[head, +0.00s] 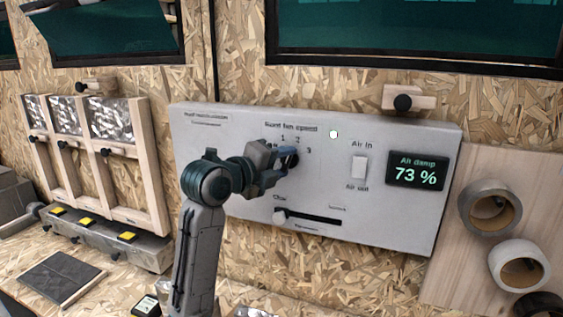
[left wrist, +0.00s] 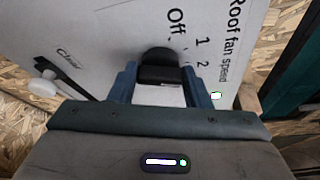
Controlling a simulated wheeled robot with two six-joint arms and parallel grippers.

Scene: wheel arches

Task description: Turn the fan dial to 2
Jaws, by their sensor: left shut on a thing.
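The roof fan dial (head: 293,160) is a dark knob on the pale grey wall panel (head: 230,130), under the words "Roof fan speed". It shows black in the left wrist view (left wrist: 159,56), close to the marks Off, 1 and 2. My left gripper (head: 284,161) is shut on the dial, with a blue finger on each side of it in the left wrist view (left wrist: 160,76). The gripper covers much of the dial in the head view, and I cannot tell which mark it points to. My right gripper is not in view.
A green light (head: 333,134) is lit beside the dial. The panel also bears an air rocker switch (head: 359,168), a slider (head: 308,218) and a display (head: 416,174) reading 73 %. Tape rolls (head: 490,208) hang at right; a wooden rack (head: 100,150) stands at left.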

